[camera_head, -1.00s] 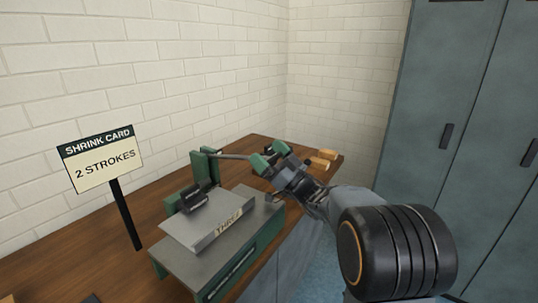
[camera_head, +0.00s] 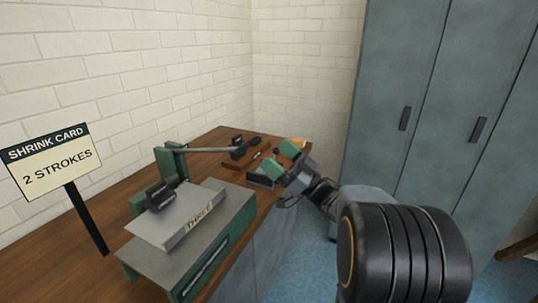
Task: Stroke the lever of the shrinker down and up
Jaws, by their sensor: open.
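The shrinker (camera_head: 190,255) is a green and grey machine on the bench, with a green post (camera_head: 168,162) at its back. Its lever (camera_head: 205,150) is a grey bar running right from the post, roughly level, toward a dark piece (camera_head: 243,149) that looks like its grip. A grey sheet marked "THREE" (camera_head: 185,222) lies on the machine's top, by dark jaws (camera_head: 160,194). My gripper (camera_head: 281,159), with green finger pads, is open and appears empty, to the right of the lever end and apart from it in the picture. Exact depth between them is unclear.
A sign (camera_head: 47,163) reads "SHRINK CARD 2 STROKES". Orange-brown wooden pieces (camera_head: 294,145) and small dark items lie on the bench behind my gripper. Blue-grey lockers (camera_head: 430,100) stand at right, with blue floor (camera_head: 310,265) in front. A white brick wall is behind.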

